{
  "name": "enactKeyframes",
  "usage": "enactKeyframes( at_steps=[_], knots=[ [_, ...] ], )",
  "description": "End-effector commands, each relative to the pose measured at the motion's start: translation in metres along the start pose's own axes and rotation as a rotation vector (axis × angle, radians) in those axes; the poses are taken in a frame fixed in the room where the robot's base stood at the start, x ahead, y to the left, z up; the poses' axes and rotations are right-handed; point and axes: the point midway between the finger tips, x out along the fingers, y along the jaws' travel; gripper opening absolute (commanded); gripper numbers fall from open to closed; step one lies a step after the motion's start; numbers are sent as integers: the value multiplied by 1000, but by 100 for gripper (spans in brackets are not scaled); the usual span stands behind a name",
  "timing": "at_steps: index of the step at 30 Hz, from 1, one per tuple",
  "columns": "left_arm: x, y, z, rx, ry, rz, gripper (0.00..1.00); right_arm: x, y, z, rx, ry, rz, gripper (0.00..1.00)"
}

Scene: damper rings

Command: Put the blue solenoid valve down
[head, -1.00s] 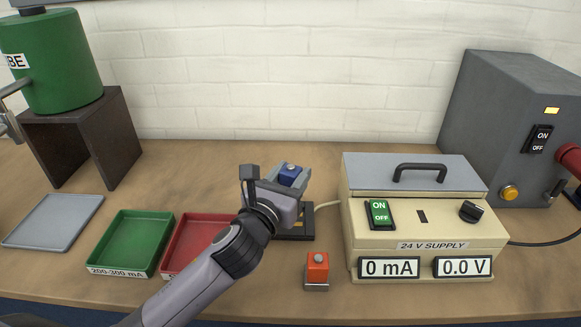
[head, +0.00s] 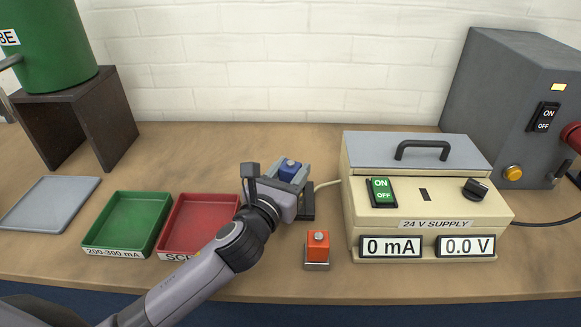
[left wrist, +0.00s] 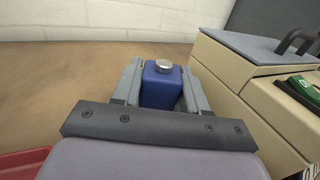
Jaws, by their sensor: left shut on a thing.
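The blue solenoid valve (head: 289,170) is a small blue block with a silver round top. My left gripper (head: 290,175) is shut on it, near the middle of the bench. In the left wrist view the valve (left wrist: 160,86) sits upright between the two grey fingers of the gripper (left wrist: 160,92). A dark stand (head: 307,204) shows partly behind and below the gripper, with a cable running to the supply. Whether the valve touches the stand is hidden. My right gripper is not in view.
A green tray (head: 87,240) and a red tray (head: 163,243) stand left of my arm, a grey tray (head: 48,203) farther left. An orange valve on a metal base (head: 317,246) stands in front. The 24 V supply (head: 428,215), reading 0 mA, stands close on the right.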

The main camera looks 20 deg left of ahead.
Motion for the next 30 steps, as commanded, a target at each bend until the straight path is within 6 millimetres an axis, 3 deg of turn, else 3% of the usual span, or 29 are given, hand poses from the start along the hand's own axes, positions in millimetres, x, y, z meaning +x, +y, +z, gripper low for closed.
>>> enactKeyframes(
  at_steps=[30],
  knots=[
    [0, 0, -21, 2, -2, 0, 3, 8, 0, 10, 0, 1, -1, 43]
  ],
)
